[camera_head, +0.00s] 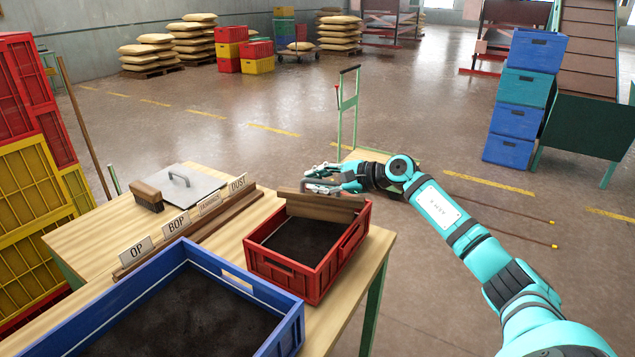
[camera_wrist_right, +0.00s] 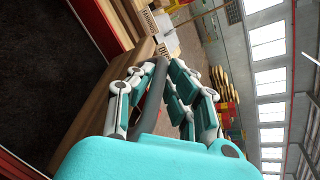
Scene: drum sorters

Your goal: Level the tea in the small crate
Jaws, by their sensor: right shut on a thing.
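The small red crate (camera_head: 290,282) stands at the right end of the wooden table, with dark tea (camera_head: 300,240) in it. The tea looks fairly even where it shows; the far part is hidden behind a wooden board. My right gripper (camera_head: 322,184) is shut on the grey handle of this wooden leveller (camera_head: 322,207), at the crate's far side. The board spans most of the crate's width, at about rim height; I cannot tell whether it touches the tea. In the right wrist view, the fingers (camera_wrist_right: 162,85) close around the handle beside the board (camera_wrist_right: 110,100). My left gripper is out of view.
A larger blue crate (camera_head: 245,290) of dark tea stands left of the red one. Behind are a rail with labels (camera_head: 190,232), a metal sheet with a handle (camera_head: 180,183) and a brush (camera_head: 147,195). Red and yellow crates (camera_head: 35,170) stack at the left; open floor lies beyond the table.

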